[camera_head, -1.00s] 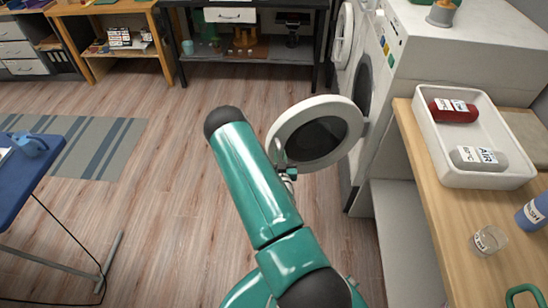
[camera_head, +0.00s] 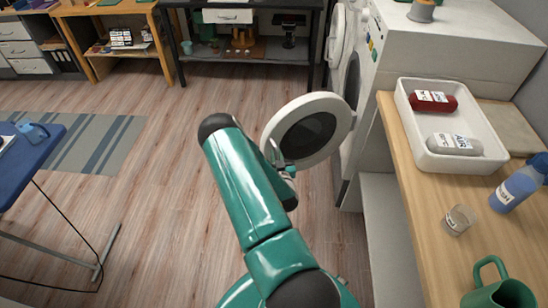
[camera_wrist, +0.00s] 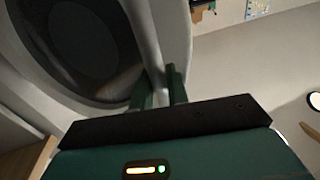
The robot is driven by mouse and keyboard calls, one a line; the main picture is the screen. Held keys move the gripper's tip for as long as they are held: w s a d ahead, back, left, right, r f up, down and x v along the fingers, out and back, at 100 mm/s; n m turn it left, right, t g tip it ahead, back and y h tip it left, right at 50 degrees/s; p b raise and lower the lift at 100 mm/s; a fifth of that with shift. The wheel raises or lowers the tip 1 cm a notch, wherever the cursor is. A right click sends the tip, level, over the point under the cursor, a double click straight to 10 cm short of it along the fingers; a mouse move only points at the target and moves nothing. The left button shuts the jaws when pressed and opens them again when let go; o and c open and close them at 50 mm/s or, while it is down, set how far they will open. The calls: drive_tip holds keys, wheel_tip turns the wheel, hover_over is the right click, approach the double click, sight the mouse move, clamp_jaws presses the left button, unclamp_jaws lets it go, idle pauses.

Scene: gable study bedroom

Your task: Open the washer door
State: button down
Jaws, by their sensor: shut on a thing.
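The washer door (camera_head: 331,140) is a white ring with dark glass. It stands swung out from the front of the white washer (camera_head: 372,75), whose dark round opening shows behind it. My gripper (camera_head: 279,160) is at the door's left edge, away from the washer. In the wrist view its two green fingers (camera_wrist: 158,90) are shut on the door's edge, with a pale strip between them. The door's ring (camera_wrist: 178,30) and dark glass fill the upper left there. My arm hides part of the grip in the head view.
A wooden counter (camera_head: 410,185) at right holds a white tray (camera_head: 478,165) with two bottles, a blue spray bottle (camera_head: 517,186), a glass (camera_head: 458,220) and a green mug (camera_head: 500,291). Another round white door (camera_head: 337,33) stands behind.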

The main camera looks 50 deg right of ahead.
drive_tip(key=shift+s+d+r, duration=0.1)
drive_tip(key=shift+s+d, duration=0.15)
drive_tip(key=shift+d, duration=0.15)
drive_tip(key=c, duration=1.4)
unclamp_jaws()
drive_tip(key=shift+c, duration=0.2)
drive_tip(key=shift+w+a, duration=0.1)
drive_tip(key=shift+a, duration=0.1)
drive_tip(key=v, duration=1.3)
drive_tip(key=shift+s+a, duration=0.25)
drive_tip(key=shift+a, duration=0.05)
